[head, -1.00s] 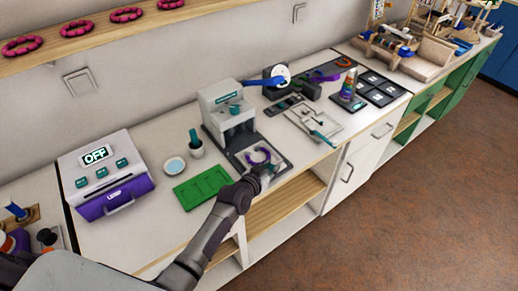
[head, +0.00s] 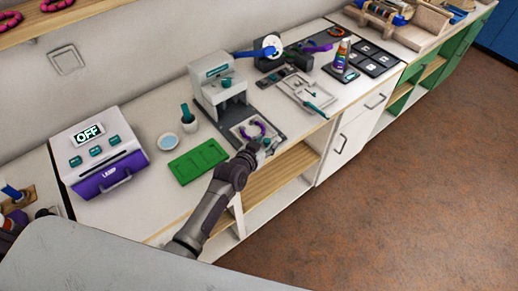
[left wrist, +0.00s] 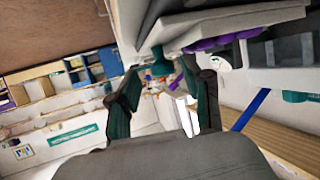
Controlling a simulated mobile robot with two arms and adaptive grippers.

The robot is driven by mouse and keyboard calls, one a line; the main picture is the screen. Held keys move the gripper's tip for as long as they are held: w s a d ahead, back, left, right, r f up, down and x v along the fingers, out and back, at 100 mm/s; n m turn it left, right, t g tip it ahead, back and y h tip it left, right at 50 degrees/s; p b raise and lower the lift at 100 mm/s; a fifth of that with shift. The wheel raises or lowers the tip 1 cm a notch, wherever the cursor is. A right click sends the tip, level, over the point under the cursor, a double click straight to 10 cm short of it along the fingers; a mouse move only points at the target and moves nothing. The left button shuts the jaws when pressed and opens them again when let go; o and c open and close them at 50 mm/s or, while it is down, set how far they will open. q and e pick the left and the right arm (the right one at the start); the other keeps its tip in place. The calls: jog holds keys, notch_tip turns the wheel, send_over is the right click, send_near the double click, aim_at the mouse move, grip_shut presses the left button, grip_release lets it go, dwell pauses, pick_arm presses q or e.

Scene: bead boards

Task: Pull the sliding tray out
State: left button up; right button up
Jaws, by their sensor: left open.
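A white press-like machine (head: 217,88) stands on the counter. A pale tray (head: 236,133) sits at its foot, with a purple C-shaped piece (head: 257,126) on it. My left gripper (head: 263,148) is at the tray's front edge, near the counter's front. In the left wrist view the open fingers of the left gripper (left wrist: 160,78) stand on either side of a small teal knob (left wrist: 158,66) below a pale slab with purple parts. Whether the fingers touch the knob cannot be told.
A purple-fronted lamp box (head: 100,160) is further left. A light tray with tools (head: 303,95) lies to the right. Open shelves are below the counter.

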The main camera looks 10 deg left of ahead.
pick_arm(q)
jog(key=v, duration=1.1)
jog(key=shift+s, duration=0.3)
